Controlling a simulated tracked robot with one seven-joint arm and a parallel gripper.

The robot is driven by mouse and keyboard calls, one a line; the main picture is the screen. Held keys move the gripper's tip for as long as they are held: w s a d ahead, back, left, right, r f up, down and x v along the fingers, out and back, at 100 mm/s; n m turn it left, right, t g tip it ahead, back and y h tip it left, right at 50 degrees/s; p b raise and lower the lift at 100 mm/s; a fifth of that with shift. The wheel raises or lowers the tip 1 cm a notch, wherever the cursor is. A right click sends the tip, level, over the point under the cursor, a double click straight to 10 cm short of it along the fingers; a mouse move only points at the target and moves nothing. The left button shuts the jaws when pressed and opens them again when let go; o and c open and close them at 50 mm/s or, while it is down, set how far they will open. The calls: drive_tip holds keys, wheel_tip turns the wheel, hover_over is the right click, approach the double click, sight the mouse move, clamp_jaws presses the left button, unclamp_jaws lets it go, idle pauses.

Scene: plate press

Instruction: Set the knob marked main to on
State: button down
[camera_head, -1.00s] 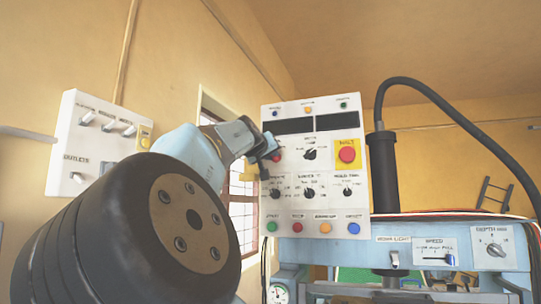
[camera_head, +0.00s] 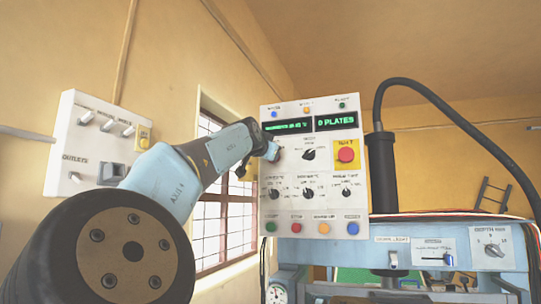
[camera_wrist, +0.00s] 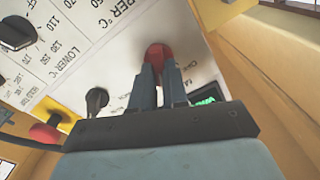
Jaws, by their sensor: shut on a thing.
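The white control panel (camera_head: 285,215) fills the middle of the head view. A red knob (camera_wrist: 157,53) on its face shows in the wrist view, between the tips of my two fingers. My gripper (camera_wrist: 160,76) is shut on this red knob. In the head view my gripper (camera_head: 271,152) meets the panel's left side, below the left display, and hides the knob. The knob's own label and the marks under the fingers cannot be read.
A red stop button (camera_head: 346,155) on a yellow plate and a black selector (camera_head: 310,154) sit right of my gripper. Several black dials and coloured buttons lie below. A switch box (camera_head: 73,125) hangs on the left wall. A black hose (camera_head: 440,100) arches at right.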

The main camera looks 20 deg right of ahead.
drive_tip(key=shift+f+m, duration=0.25)
drive_tip(key=shift+m, duration=0.75)
drive_tip(key=c, duration=1.1)
unclamp_jaws()
drive_tip(key=shift+r, duration=0.1)
drive_tip(key=shift+c, duration=0.2)
drive_tip(key=v, duration=1.3)
drive_tip(key=shift+s+a, duration=0.2)
drive_tip(key=shift+s, duration=0.1)
